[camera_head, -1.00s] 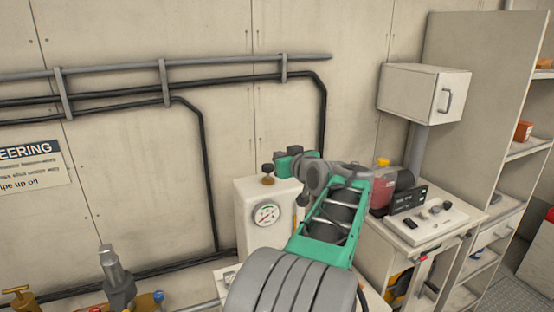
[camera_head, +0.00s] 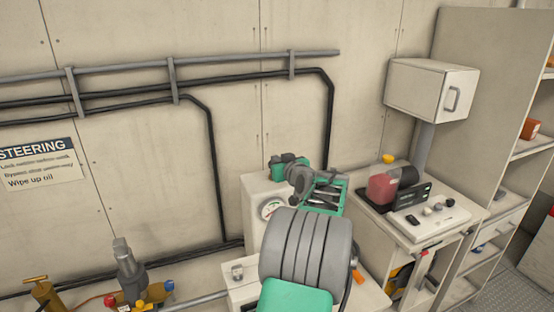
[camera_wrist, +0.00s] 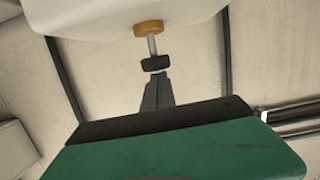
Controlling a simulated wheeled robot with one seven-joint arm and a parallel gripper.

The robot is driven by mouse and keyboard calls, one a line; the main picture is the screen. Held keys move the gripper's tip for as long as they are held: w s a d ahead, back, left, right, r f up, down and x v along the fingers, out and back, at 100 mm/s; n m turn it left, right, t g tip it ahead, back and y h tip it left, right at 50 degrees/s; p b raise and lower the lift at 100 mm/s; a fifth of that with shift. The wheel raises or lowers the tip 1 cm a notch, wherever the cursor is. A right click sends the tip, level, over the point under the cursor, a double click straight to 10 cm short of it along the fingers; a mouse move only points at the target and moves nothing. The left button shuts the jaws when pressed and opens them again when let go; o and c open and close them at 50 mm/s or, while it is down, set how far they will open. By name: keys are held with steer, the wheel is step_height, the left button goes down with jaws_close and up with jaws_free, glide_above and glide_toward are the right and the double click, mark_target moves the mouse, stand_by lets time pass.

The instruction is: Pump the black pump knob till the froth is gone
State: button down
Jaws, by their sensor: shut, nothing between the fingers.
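The black pump knob (camera_wrist: 155,63) shows in the wrist view on a bare metal rod that comes out of a brass collar (camera_wrist: 148,28) on the white pump housing. My gripper (camera_wrist: 157,77) is shut and empty. Its fingertips point at the knob's end face, with at most a thin gap; I cannot tell if they touch. In the head view my gripper (camera_head: 278,166) is over the top of the white pump housing (camera_head: 254,190), and it hides the knob. A round gauge (camera_head: 270,207) on the housing's front is partly covered by my arm. I can make out no froth.
A white wall box (camera_head: 430,88) hangs above. Pipes (camera_head: 190,70) run along the back wall. Brass and grey fittings (camera_head: 128,270) stand at the lower left.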

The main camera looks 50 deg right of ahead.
steer(key=shift+f+b, duration=1.95)
steer(key=shift+b, duration=0.4)
steer(key=shift+r, duration=0.1)
steer(key=r, duration=0.4)
steer(key=shift+s+a+r+p, duration=0.2)
steer(key=shift+s+r+p, duration=0.05)
steer(key=shift+r+p, duration=0.05)
steer(key=b+v, duration=0.3)
steer(key=v, duration=0.6)
steer(key=shift+s+a, duration=0.15)
steer(key=shift+a, duration=0.05)
steer(key=shift+r, duration=0.1)
